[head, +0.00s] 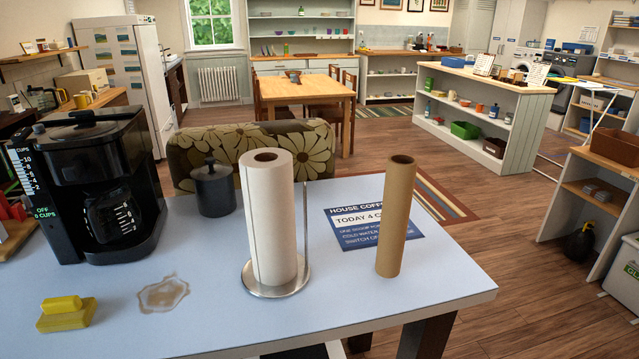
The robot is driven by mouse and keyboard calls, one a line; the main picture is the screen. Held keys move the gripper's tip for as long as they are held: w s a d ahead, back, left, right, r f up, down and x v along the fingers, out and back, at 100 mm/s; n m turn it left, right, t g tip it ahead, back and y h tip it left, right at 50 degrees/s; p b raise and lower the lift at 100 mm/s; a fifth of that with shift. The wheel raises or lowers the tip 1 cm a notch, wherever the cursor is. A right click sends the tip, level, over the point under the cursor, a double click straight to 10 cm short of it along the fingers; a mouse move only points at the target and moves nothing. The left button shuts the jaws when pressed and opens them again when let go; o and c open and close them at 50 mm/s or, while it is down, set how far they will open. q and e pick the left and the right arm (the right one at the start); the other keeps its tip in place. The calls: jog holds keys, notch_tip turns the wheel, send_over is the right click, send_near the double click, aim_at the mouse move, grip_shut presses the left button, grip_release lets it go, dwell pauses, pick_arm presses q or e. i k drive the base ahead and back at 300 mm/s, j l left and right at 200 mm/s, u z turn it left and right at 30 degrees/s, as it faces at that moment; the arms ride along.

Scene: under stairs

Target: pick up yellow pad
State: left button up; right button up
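The yellow pad (66,318) lies on the light blue tabletop (235,325) near its front left. It has a flat base with a raised yellow block on top. Nothing covers it, and nothing touches it apart from the tabletop. A brown spill stain (163,294) lies on the table just right of the pad. Neither of my grippers shows in the head view.
A black coffee maker (95,180) stands behind the pad. A dark lidded canister (213,188), a paper towel roll on a metal stand (268,220) and an upright cardboard tube (396,215) stand further right. A blue sign (370,222) lies behind the tube.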

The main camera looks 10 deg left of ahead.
aim_at(71, 313)
jog(key=u, duration=1.9)
